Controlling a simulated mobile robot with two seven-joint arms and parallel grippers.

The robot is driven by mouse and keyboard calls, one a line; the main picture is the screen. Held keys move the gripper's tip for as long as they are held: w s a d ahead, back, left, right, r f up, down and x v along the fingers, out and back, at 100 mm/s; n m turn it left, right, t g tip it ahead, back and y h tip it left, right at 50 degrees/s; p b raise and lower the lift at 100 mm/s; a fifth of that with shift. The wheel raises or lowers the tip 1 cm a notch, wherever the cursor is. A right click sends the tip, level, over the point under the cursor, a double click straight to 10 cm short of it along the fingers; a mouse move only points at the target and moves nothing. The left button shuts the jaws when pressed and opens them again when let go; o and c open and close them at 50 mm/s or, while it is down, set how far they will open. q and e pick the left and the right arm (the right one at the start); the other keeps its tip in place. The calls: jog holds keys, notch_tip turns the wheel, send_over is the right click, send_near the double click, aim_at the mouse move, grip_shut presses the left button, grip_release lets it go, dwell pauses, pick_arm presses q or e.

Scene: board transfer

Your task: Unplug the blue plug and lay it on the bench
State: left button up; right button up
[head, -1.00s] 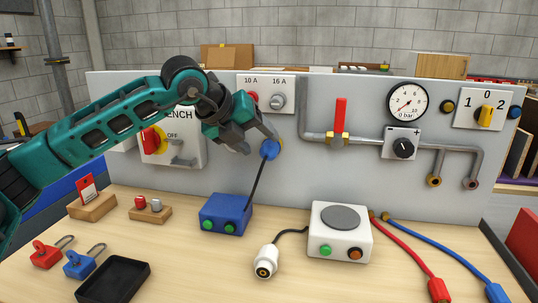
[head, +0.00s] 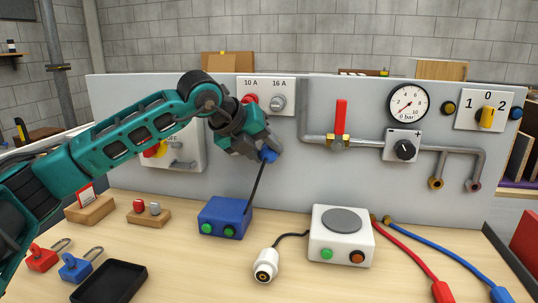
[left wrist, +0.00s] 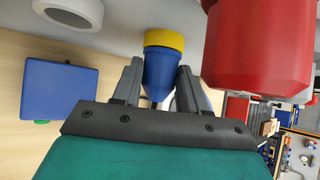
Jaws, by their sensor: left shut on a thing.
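The blue plug (head: 269,156) is at the fingertips of my left gripper (head: 262,149), in front of the grey panel. A dark cable runs down from it to the blue box (head: 225,217) on the bench (head: 185,258). In the left wrist view the blue plug (left wrist: 160,73) is between the two grey fingers, which are shut on it. A yellow ring (left wrist: 164,39) shows at its far end. The gripper hides the panel behind the plug, so I cannot tell whether the plug is still in a socket. My right gripper is not in view.
A white box (head: 341,237) with a grey disc and a white connector (head: 265,265) stand right of the blue box. A black tray (head: 110,282) and padlocks lie front left. A large red part (left wrist: 257,45) is close to the gripper in the left wrist view.

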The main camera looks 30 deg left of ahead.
pick_arm(q)
jog(key=c, duration=0.4)
jog(key=shift+o, duration=0.2)
jog(key=shift+s, duration=0.1)
jog(key=shift+s, duration=0.1)
jog(key=shift+s+d+b, duration=0.15)
jog(key=shift+s+b, duration=0.2)
jog(key=shift+s, duration=0.2)
jog(key=shift+s+d+b, duration=0.15)
jog(key=shift+s+b, duration=0.2)
jog(key=shift+s, duration=0.2)
jog(key=shift+s+d+b, duration=0.2)
jog(key=shift+s+b, duration=0.15)
jog(key=shift+s, duration=0.4)
jog(key=shift+s+d+b, duration=0.2)
jog(key=shift+s+b, duration=0.2)
jog(key=shift+s, duration=0.3)
jog(key=shift+s+d+b, duration=0.2)
jog(key=shift+s+b, duration=0.15)
jog(key=shift+s, duration=0.4)
